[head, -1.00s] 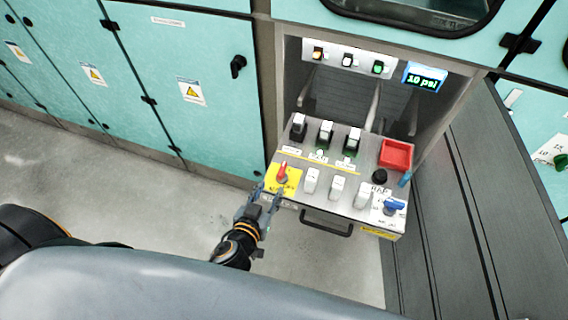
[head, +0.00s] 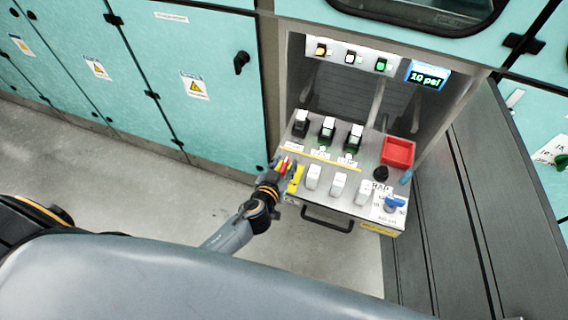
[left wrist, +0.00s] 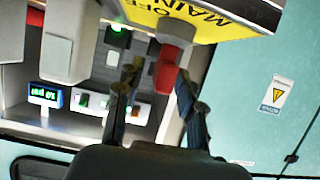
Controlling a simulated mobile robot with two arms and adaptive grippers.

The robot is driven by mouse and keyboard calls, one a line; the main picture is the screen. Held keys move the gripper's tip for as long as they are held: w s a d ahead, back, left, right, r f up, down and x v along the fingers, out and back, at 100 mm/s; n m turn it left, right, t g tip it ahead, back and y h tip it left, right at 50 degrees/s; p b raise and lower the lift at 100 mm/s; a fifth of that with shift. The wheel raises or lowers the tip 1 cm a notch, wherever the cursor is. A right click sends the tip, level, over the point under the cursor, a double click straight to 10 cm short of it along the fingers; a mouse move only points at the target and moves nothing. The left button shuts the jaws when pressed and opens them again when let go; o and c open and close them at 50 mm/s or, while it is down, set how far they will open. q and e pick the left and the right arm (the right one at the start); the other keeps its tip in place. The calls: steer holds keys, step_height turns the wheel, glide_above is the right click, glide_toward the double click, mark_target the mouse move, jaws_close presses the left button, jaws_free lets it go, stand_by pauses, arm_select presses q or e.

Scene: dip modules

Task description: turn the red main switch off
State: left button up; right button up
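The red main switch (head: 285,163) is on a yellow plate (head: 297,177) at the left front corner of the sloped control panel. My left gripper (head: 279,168) is at the switch and covers part of the plate. In the left wrist view, the red switch handle (left wrist: 167,67) stands out from the yellow plate (left wrist: 205,16) marked "MAIN" and "OFF". It lies between the two spread fingers of the left gripper (left wrist: 158,84). The right finger is close to the handle, and a gap shows on the left side. I cannot tell whether either finger touches it. My right gripper is not seen.
White switches (head: 338,185), black-based switches (head: 327,130), a red tray (head: 397,152), a black knob (head: 381,173) and a blue-handled valve (head: 394,203) share the panel. A black handle (head: 327,219) juts from its front. A display (head: 427,76) reads 10 psi. Floor at left is clear.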

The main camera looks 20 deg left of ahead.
arm_select(q)
jaws_close()
